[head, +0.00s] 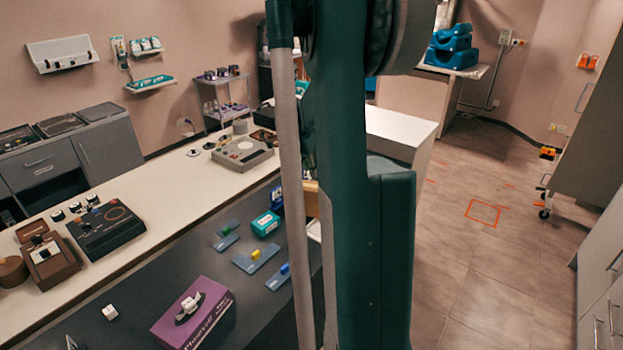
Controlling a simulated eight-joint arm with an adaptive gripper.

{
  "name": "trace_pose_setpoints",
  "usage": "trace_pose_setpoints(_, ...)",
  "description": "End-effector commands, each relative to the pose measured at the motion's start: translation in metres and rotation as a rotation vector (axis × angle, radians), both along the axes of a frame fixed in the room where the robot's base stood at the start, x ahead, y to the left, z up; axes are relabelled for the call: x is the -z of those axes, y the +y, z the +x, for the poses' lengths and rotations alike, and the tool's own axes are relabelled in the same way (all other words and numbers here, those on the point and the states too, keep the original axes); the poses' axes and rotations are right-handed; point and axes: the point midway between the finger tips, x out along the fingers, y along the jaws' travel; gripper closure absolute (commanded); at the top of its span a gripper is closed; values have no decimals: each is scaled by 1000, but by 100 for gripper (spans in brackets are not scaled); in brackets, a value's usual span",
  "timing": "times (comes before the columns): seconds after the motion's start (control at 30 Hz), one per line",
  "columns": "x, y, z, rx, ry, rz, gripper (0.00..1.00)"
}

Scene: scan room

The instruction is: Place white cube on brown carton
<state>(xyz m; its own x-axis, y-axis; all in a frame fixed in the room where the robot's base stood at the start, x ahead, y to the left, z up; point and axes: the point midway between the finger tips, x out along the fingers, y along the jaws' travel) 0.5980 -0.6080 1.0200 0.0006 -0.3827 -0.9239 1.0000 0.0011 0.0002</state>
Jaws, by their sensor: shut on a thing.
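A small white block (109,312), which looks like the white cube, sits on the dark grey tabletop at the lower left. A tan-brown box (312,200), possibly the brown carton, shows only as a narrow strip beside my arm; most of it is hidden. My arm's green link and grey tube run from top to bottom through the middle of the view. My gripper does not show, so what its jaws hold cannot be seen.
A purple box (195,315) with a white and black item on top stands right of the white block. A teal box (265,223) and blue-grey trays (256,259) lie behind it. A white counter (165,205) with devices runs along the back. Open floor lies at right.

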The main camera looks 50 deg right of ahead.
Motion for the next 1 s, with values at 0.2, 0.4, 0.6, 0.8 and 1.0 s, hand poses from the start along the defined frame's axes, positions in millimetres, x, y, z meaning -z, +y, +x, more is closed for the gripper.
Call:
trace_pose_setpoints(0.2,6,0,0,0,0,0,91)
trace_pose_setpoints(0.4,28,0,0,0,0,0,91)
trace_pose_setpoints(0.6,38,0,0,0,0,0,91)
trace_pose_setpoints(0.8,37,0,0,0,0,0,91)
trace_pose_setpoints(1.0,39,0,0,0,0,0,77)
